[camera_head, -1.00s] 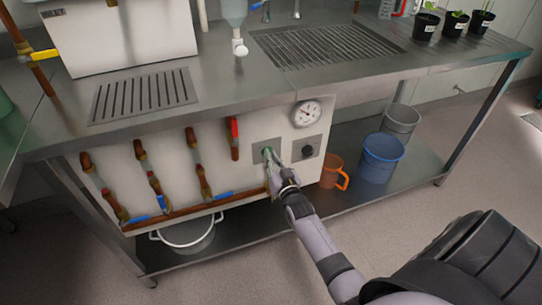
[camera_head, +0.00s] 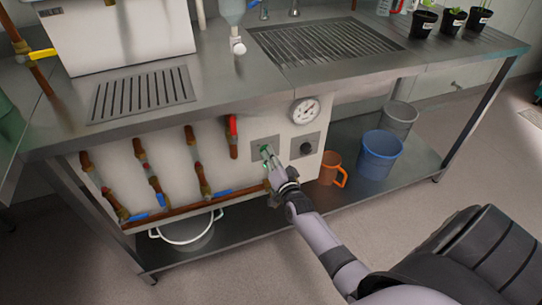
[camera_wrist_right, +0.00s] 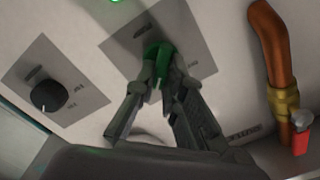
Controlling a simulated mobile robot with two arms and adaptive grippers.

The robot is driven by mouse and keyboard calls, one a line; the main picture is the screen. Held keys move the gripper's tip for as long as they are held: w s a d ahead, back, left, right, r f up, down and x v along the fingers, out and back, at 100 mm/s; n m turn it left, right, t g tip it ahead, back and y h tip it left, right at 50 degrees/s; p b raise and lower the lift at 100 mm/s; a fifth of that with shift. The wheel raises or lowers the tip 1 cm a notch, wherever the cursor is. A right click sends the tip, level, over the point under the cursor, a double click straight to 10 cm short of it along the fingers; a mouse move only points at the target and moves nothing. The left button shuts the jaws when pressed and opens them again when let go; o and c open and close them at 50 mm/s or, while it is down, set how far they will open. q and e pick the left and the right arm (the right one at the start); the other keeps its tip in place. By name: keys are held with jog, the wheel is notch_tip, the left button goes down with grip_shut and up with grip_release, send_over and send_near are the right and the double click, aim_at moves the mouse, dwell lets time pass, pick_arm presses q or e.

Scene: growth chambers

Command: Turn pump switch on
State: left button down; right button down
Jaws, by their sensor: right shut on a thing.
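The pump switch (camera_wrist_right: 157,52) is a green toggle or knob on a grey plate (camera_wrist_right: 178,28) on the front of the white panel. In the head view the same switch (camera_head: 264,149) is small and partly covered by my fingers. My right gripper (camera_wrist_right: 166,80) is shut on the green switch, its two fingertips at the switch's end. In the head view my right gripper (camera_head: 270,160) reaches up to the plate from below right. The switch's exact position is hard to read. My left gripper is not in view.
A black dial (camera_wrist_right: 47,95) sits beside the switch plate, with a round gauge (camera_head: 305,111) above. Copper pipes with valves (camera_head: 201,175) run left of the plate. An orange jug (camera_head: 330,168) and blue bucket (camera_head: 379,155) stand on the lower shelf.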

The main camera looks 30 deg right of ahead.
jog(key=shift+f, duration=0.1)
dwell(0.3)
jog(key=c, duration=1.7)
grip_release()
jog(key=v, duration=1.2)
